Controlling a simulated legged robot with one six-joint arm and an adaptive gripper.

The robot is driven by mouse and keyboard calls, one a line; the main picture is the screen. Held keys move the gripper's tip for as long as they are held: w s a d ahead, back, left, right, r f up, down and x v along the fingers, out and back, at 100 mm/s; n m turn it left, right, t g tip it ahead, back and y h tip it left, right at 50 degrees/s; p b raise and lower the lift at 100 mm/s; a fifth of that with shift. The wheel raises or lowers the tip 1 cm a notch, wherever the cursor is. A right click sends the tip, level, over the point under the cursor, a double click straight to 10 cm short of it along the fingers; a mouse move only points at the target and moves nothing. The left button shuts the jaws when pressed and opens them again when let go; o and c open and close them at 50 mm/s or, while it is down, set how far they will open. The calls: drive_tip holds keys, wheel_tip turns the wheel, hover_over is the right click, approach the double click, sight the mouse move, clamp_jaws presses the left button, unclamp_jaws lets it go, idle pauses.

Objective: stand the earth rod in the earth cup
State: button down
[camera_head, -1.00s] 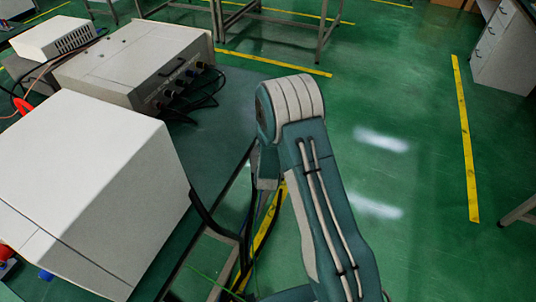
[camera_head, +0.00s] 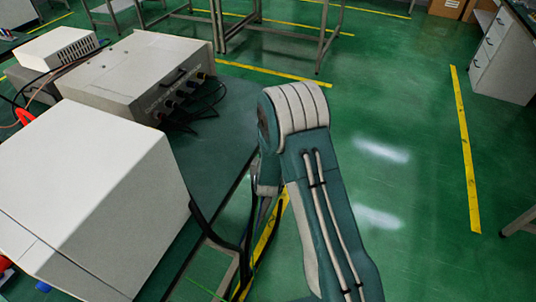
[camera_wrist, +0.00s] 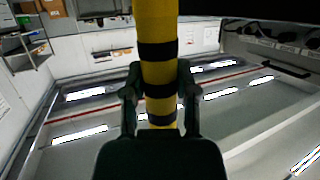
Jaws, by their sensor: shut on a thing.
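The earth rod (camera_wrist: 157,28), a yellow pole with black bands, runs down the middle of the wrist view. My gripper (camera_wrist: 159,72) is shut on it, with one dark finger on each side. The rod's upper part leaves the top edge of the view, and its other end is hidden behind the gripper. In the head view only my arm shows; the gripper and rod are hidden or out of frame. I do not see the earth cup in either view.
A dark green bench (camera_head: 215,130) on the left carries a large white box (camera_head: 85,185) and a grey instrument (camera_head: 135,72) with black cables. A smaller white unit (camera_head: 55,48) stands behind. Green floor with yellow lines (camera_head: 465,150) is open to the right. A drawer cabinet (camera_head: 505,55) stands far right.

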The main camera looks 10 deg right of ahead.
drive_tip(key=shift+r, duration=4.7)
